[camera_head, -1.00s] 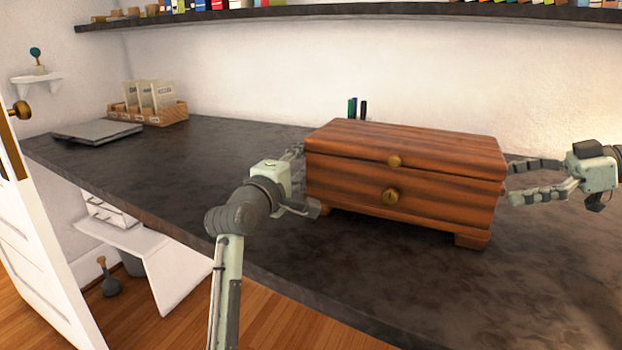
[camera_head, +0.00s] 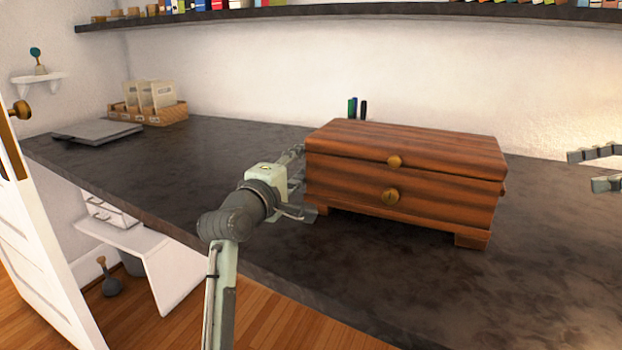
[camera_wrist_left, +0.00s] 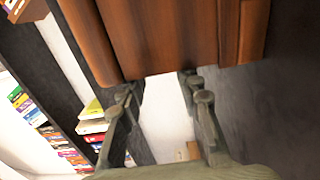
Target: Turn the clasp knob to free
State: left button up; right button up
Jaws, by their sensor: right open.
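A striped brown wooden chest (camera_head: 345,185) stands on short feet on the dark counter. My right gripper (camera_head: 592,169) is open and empty, right of the chest, cut by the frame.
The dark counter (camera_head: 350,270) is clear in front of the chest. Pens (camera_head: 357,108) stand behind it. A bookshelf (camera_head: 330,12) runs above.

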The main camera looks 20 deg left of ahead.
aim_at(390, 196)
jog(key=k, duration=1.5)
